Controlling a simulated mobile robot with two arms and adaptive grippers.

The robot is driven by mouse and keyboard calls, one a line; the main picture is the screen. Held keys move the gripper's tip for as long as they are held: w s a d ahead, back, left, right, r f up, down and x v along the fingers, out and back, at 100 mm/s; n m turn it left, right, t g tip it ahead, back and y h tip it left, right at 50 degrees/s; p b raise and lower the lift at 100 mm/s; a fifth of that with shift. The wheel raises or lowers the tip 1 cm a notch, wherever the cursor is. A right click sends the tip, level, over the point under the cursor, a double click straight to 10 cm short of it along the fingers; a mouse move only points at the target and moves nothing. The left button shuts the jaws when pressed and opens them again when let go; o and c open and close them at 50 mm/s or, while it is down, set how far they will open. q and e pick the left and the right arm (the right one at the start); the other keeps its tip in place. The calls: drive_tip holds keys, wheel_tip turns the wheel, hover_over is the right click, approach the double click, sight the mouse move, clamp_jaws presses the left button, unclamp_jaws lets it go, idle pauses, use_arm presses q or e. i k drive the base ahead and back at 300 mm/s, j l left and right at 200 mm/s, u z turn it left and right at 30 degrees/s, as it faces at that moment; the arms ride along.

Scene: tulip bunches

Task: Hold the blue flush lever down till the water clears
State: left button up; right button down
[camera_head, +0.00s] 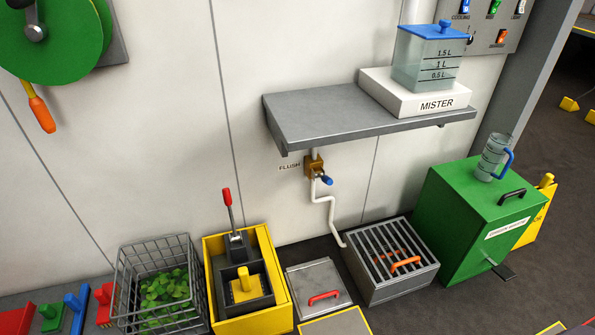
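The blue flush lever (327,180) sticks out from a brass valve (314,165) on the wall under the grey shelf, beside a label reading FLUSH (290,167). A white bent pipe (329,207) runs from the valve down to a grated drain box (370,277) on the floor. The mister tank (427,72), clear with a blue lid and litre marks, stands on a white base (437,101) on the shelf. Water in the pipe cannot be made out. Neither gripper shows in the head view.
The grey shelf (330,114) juts out above the valve. Below stand a wire basket of leaves (118,290), a yellow box with a red-handled lever (282,295), a lidded grey box (305,279) and a green bin (450,225) with a jug (489,160) on top.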

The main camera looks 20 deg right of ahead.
sight(326, 180)
drive_tip(key=i+l+u, duration=0.2)
drive_tip(key=l, duration=0.15)
drive_tip(key=i+l+u, duration=0.15)
drive_tip(key=l, duration=0.15)
drive_tip(key=l+u, duration=0.2)
drive_tip(key=l, duration=0.15)
drive_tip(key=i+l+u, duration=0.2)
drive_tip(key=l, duration=0.2)
drive_tip(key=i+l, duration=0.1)
drive_tip(key=l, duration=0.7)
